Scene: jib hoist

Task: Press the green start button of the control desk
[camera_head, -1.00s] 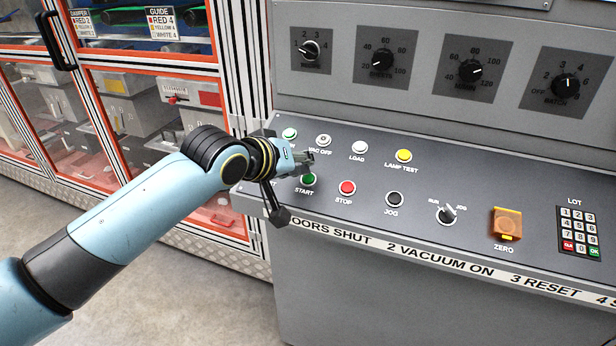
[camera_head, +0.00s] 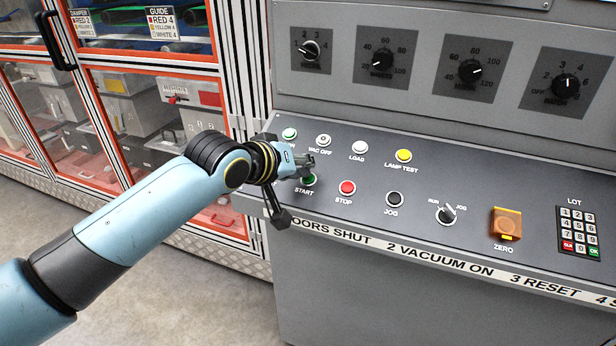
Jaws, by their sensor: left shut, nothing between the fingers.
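The green start button (camera_head: 310,181) sits on the sloped panel of the control desk (camera_head: 480,175), with the label START below it. My left gripper (camera_head: 307,164) is shut and empty, its fingertips right over the upper part of the button in this view. I cannot tell whether the fingertips touch the button. The gripper hides part of the button's far edge. My right gripper is not in view.
The red STOP button (camera_head: 347,187) and the black JOG button (camera_head: 394,199) lie to the right. Behind are the VAC OFF (camera_head: 323,139), LOAD (camera_head: 359,147) and yellow LAMP TEST (camera_head: 404,155) buttons. A glazed, orange-framed cabinet (camera_head: 150,58) stands at the left.

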